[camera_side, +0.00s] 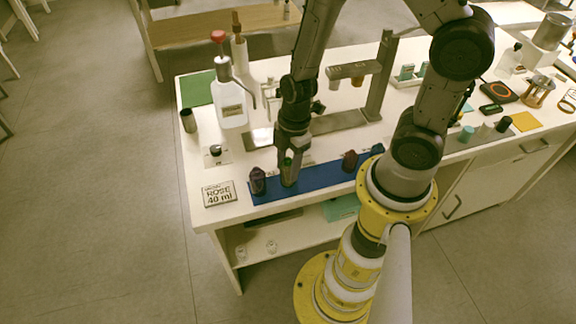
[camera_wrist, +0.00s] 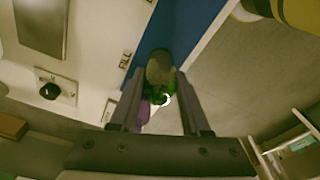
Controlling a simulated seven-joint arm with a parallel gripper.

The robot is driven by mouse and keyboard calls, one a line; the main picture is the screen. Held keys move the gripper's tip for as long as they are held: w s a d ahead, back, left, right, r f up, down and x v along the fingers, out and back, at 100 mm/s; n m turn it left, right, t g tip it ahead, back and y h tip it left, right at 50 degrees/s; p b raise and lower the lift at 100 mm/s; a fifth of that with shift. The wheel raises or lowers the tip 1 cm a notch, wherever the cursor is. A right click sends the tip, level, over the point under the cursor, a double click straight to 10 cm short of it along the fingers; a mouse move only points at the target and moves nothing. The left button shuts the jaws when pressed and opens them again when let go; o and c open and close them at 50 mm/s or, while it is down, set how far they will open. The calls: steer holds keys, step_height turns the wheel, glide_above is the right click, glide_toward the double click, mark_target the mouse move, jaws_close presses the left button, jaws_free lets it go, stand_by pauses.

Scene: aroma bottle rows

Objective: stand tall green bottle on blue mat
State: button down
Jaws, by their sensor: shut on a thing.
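The tall green bottle (camera_side: 288,174) is upright between the fingers of my gripper (camera_side: 290,158), which is shut on it. Its base appears at the blue mat (camera_side: 320,177), toward the left end; I cannot tell for sure whether it touches. In the wrist view the green bottle (camera_wrist: 160,75) sits between the two fingers (camera_wrist: 158,103), with the blue mat (camera_wrist: 150,38) behind it. A dark purple bottle (camera_side: 258,182) stands on the mat just left of the green one. A dark red bottle (camera_side: 349,161) stands farther right on the mat.
A sign reading ROSE 40 ml (camera_side: 219,194) lies left of the mat. A white pump bottle with a red top (camera_side: 230,105) and a metal stand (camera_side: 378,85) are behind. The mat between the green and red bottles looks clear. The table's front edge is close.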

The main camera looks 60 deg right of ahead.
steer(key=shift+f, duration=0.25)
steer(key=shift+f, duration=0.1)
steer(key=shift+c, duration=1.8)
jaws_free()
steer(key=s+d+r+m+t, duration=0.1)
steer(key=r+m, duration=0.3)
steer(key=r, duration=0.5)
steer(key=s+d+r+m+t, duration=0.1)
steer(key=s+r+m, duration=0.3)
steer(key=r, duration=0.5)
steer(key=s+d+r+m+t+h, duration=0.1)
steer(key=s+r+m+t, duration=0.2)
steer(key=r, duration=0.6)
steer(key=shift+s+m, duration=0.15)
steer(key=shift+m, duration=1.05)
